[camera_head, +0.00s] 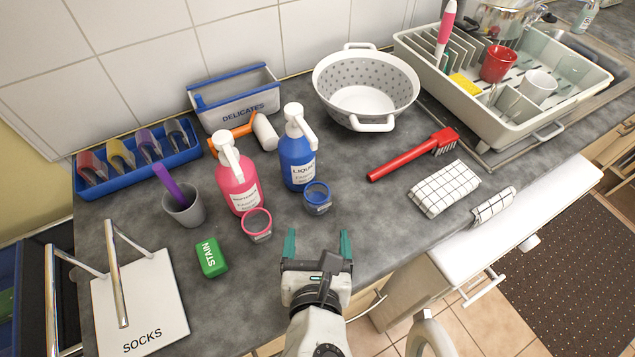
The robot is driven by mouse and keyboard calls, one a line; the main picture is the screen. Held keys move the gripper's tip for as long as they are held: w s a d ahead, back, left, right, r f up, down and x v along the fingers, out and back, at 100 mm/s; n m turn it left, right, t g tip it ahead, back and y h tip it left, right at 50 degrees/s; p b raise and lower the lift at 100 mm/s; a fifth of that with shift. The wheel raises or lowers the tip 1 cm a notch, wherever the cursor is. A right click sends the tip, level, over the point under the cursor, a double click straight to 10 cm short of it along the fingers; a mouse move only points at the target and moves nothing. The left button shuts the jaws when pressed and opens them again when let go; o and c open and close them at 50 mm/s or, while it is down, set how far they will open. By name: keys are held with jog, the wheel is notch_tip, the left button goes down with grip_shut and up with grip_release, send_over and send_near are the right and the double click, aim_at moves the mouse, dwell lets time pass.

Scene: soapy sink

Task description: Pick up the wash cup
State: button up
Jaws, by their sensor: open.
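Two small measuring cups with labels too small to read stand on the grey counter. The pink cup (257,225) is in front of the pink bottle (237,180). The blue cup (318,199) is in front of the blue bottle (297,150). I cannot tell which is the wash cup. A grey cup (184,207) with a purple-handled tool in it stands further left. My gripper (318,244) is open and empty at the counter's front edge, its teal fingers apart. In the picture it is just below the blue cup and right of the pink cup.
A red brush (413,154) and a checked cloth (445,188) lie to the right. A white colander (366,85) and a dish rack (560,102) stand behind. Bare counter lies right of the blue cup.

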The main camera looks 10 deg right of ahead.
aim_at(317, 209)
jog(key=x, duration=1)
jog(key=shift+w+p, duration=0.3)
jog(key=shift+w, duration=0.15)
jog(key=c, duration=1.1)
